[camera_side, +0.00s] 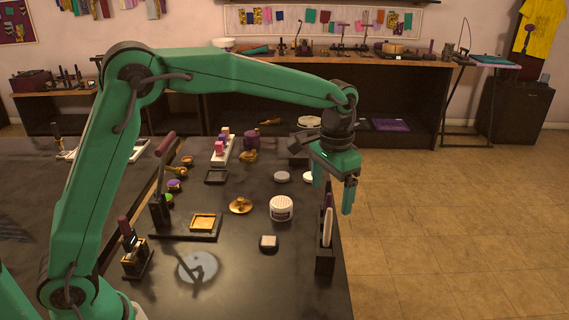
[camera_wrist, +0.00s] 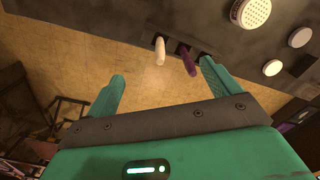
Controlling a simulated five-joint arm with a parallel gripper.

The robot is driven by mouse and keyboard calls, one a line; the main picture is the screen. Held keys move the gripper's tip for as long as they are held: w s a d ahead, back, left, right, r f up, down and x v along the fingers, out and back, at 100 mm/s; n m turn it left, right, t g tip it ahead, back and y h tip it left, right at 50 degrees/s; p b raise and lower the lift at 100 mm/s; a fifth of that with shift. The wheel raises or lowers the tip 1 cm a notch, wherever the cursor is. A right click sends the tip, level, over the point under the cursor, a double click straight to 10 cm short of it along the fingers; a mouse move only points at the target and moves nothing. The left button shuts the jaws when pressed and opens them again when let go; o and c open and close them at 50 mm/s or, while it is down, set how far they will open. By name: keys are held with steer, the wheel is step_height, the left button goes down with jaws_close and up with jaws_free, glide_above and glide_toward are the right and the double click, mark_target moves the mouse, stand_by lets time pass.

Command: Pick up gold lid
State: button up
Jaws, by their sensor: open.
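A round gold lid (camera_side: 240,205) with a raised middle lies on the dark table, left of a white jar in the side view. It is not visible in the wrist view. My gripper (camera_side: 333,192) is open and empty, raised above the table's right edge, to the right of and well apart from the gold lid. In the wrist view my gripper (camera_wrist: 162,72) has its two green fingers spread wide with nothing between them; floor and the table edge show beyond.
The white jar (camera_side: 281,208) stands between the gold lid and a dark holder (camera_side: 325,260) with upright tools at the right edge. A press (camera_side: 188,222) with a gold plate stands left.

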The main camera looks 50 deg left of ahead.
step_height(320, 180, up, 2)
steer(key=n, duration=0.3)
glide_above(240, 199)
steer(key=f, duration=1.2)
steer(key=shift+a+f, duration=0.2)
steer(key=shift+f, duration=0.1)
steer(key=shift+w+d+f, duration=0.1)
steer(key=shift+d+f, duration=0.05)
steer(key=shift+f, duration=4.15)
steer(key=c, duration=1.1)
